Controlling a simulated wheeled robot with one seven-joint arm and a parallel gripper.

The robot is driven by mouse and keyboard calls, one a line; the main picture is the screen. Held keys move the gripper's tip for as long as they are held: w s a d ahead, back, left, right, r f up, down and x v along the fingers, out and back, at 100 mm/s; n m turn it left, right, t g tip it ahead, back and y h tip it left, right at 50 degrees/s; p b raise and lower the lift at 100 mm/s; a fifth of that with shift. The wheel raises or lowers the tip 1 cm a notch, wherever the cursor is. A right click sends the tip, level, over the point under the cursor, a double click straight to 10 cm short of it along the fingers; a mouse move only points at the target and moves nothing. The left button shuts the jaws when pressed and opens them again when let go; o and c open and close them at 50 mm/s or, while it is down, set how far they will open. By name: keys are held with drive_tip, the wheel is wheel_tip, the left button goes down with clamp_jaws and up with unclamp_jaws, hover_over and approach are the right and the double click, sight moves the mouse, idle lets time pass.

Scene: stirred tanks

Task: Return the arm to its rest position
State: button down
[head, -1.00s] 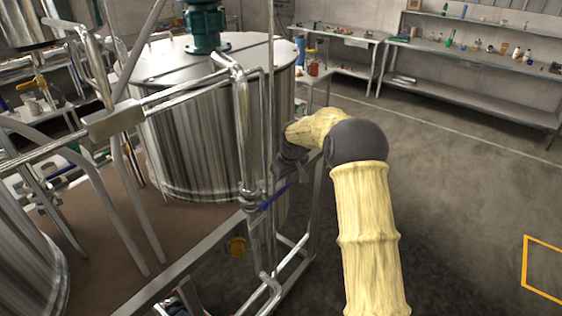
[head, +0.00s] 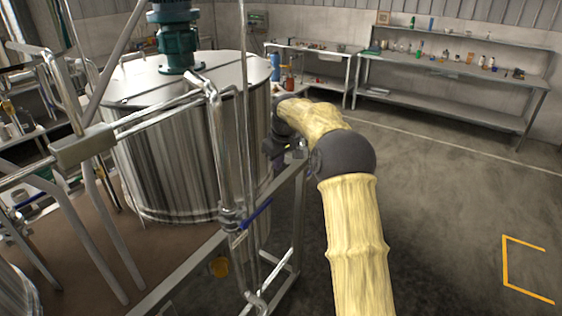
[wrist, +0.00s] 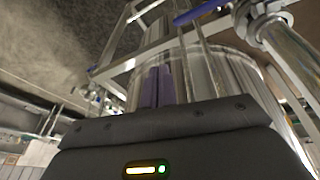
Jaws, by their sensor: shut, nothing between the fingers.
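My arm, in pale yellow sleeves with a dark grey joint, reaches up the middle of the head view and bends left. My gripper (head: 276,147) is partly hidden there, close to the right side of the steel tank (head: 165,165) and its frame. In the wrist view, the two purplish fingers of my gripper (wrist: 157,72) stand side by side, shut and empty, in front of shiny steel. The blue valve handle (head: 257,214) is on the pipework below and left of the gripper. A blue handle also shows at the top of the wrist view (wrist: 200,12).
Upright pipes (head: 219,150) and a steel frame rail (head: 192,268) stand left of my arm. A shelf bench (head: 450,98) with bottles is at the back right. The floor (head: 440,200) right of my arm is open, with an orange marking (head: 506,262).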

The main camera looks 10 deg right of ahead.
drive_tip(key=shift+w+d+r, duration=0.15)
drive_tip(key=shift+d+r, duration=0.25)
drive_tip(key=shift+r, duration=0.15)
drive_tip(key=s+f+m+b, duration=0.2)
drive_tip(key=s+f, duration=0.3)
drive_tip(key=s, duration=1.4)
drive_tip(key=s+a+f+m+b, duration=0.1)
drive_tip(key=s+f+m, duration=0.3)
drive_tip(key=s, duration=1.5)
wheel_tip(320, 180, down, 2)
drive_tip(key=shift+f+g+h+b, duration=0.25)
drive_tip(key=shift+g+h+b, duration=0.05)
drive_tip(key=shift+h+b, duration=0.15)
drive_tip(key=shift+a, duration=0.1)
